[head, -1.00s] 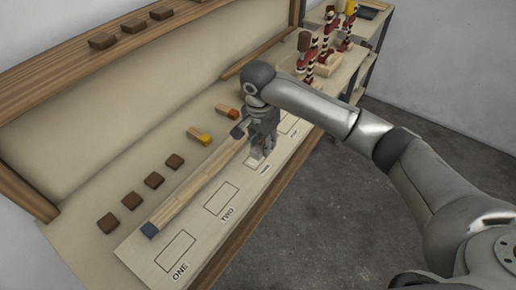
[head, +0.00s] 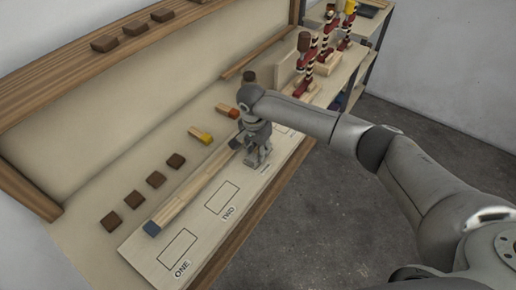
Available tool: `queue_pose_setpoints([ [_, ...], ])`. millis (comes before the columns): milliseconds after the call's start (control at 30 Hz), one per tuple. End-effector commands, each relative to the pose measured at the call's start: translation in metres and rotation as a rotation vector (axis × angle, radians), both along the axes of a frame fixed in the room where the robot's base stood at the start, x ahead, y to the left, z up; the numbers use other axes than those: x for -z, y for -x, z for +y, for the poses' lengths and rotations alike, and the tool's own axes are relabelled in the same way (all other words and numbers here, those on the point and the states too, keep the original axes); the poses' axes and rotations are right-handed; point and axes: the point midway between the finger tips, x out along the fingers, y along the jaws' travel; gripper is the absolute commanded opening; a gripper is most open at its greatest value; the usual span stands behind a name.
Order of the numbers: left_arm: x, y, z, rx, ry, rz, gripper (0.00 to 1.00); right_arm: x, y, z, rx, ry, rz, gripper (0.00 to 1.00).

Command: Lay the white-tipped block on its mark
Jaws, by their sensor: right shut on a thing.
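My right gripper (head: 258,162) points down over the pale marked board (head: 203,223), at the outlined mark beyond the one labelled TWO. It is shut on a small piece, mostly hidden by the fingers. This seems to be the white-tipped block, though I cannot make out its white tip. Whether it touches the board is unclear. The marks labelled ONE (head: 177,247) and TWO (head: 222,198) are empty. The mark under my gripper is largely covered. My left gripper is out of view.
A long pale bar with a blue end (head: 152,228) lies along the board's back edge. Behind it lie a yellow-tipped block (head: 200,135), a red-tipped block (head: 228,112) and several brown blocks (head: 133,198). Red-and-white striped posts (head: 310,60) stand at the far end.

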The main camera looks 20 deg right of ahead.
Motion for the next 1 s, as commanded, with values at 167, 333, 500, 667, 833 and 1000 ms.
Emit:
queue_pose_setpoints([
  [167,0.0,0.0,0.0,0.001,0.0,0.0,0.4,0.002,0.0,0.0,0.0,-0.001,0.0,0.34],
  [333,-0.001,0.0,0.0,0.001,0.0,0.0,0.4,0.002,0.0,0.0,0.0,0.0,0.0,0.48],
  [500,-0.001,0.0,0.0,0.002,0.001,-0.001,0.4,0.002,0.0,0.0,0.0,0.0,0.0,0.48],
  [667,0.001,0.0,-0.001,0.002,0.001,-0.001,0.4,-0.002,0.0,0.0,0.0,0.0,-0.001,0.48],
  [833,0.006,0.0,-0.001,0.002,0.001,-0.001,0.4,-0.028,0.001,0.003,-0.001,-0.003,-0.005,0.48],
  [1000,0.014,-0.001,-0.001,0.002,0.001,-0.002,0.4,-0.065,0.003,0.007,-0.002,-0.004,-0.005,0.48],
])
